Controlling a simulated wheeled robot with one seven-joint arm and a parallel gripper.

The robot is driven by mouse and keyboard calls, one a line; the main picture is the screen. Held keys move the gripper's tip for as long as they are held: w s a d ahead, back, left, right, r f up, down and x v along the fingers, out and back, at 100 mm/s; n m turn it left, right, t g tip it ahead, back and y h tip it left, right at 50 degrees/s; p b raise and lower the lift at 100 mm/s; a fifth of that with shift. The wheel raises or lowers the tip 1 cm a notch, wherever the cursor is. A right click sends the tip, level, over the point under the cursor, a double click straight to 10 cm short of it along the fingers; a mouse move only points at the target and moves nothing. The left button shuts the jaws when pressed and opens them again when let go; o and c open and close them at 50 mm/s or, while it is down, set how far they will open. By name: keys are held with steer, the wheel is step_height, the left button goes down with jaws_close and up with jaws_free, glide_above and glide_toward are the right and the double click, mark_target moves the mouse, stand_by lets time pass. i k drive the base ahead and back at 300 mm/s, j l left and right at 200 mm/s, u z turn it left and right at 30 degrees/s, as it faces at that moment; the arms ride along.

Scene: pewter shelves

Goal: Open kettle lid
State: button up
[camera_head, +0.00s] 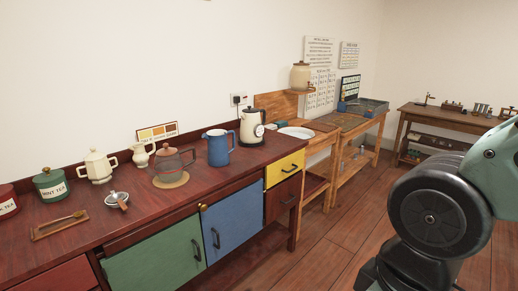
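The kettle (252,129) stands upright at the back right of the dark red counter, near the wall. It is cream with a black top and handle and a round dial on its side. Its lid (250,109) looks shut, though it is small in the view. My arm is at the lower right, over the floor and well apart from the kettle. My gripper is not in view.
A blue jug (218,148) stands just left of the kettle. A white plate (296,132) lies to the right. The floor (325,235) before the counter is clear.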

mark_target(249, 110)
steer(key=i, duration=1.75)
